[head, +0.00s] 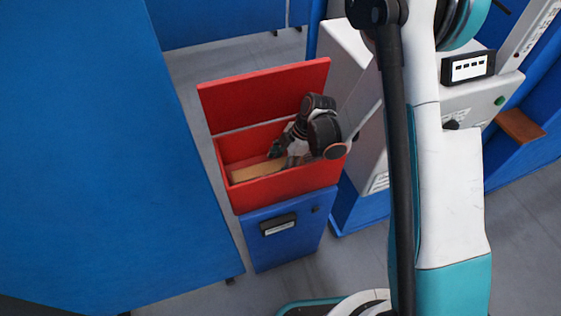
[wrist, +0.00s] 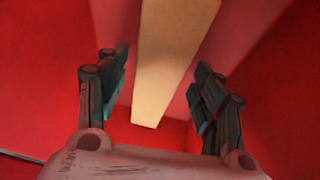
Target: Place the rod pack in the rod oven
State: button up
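The tan, long rod pack (head: 256,171) lies inside a red box with a raised lid (head: 262,92); I take this box for the rod oven. My gripper (head: 283,151) reaches down into the box at the right end of the pack. In the wrist view the pack (wrist: 168,60) runs lengthwise between the fingers of my gripper (wrist: 160,88). The fingers are spread wide, with a visible gap on each side of the pack. The exact contact of the pack with the box floor is hard to tell.
The red box sits on a blue cabinet (head: 290,241) with a black label. A large blue panel (head: 110,150) stands left. A grey machine (head: 352,95) is close on the right, with a brown ledge (head: 520,125) farther right. Grey floor shows between them.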

jog(key=s+d+r+m+t+h+p, duration=0.1)
jog(key=d+r+m+p, duration=0.2)
jog(key=r, duration=0.7)
jog(key=s+d+r+m+t+p, duration=0.15)
jog(key=d+r, duration=0.35)
jog(key=r, duration=0.6)
jog(key=s+d+r+m+t+h, duration=0.1)
jog(key=s+d+r+m+t, duration=0.1)
jog(key=s+d+r+m, duration=0.2)
jog(key=s+d+r+m+t+h, duration=0.2)
jog(key=s+d+r+m, duration=0.2)
jog(key=s+r+m, duration=0.5)
jog(key=shift+s+r+m+t+h, duration=0.3)
jog(key=shift+s+m+t, duration=0.05)
jog(key=shift+s+m, duration=1.45)
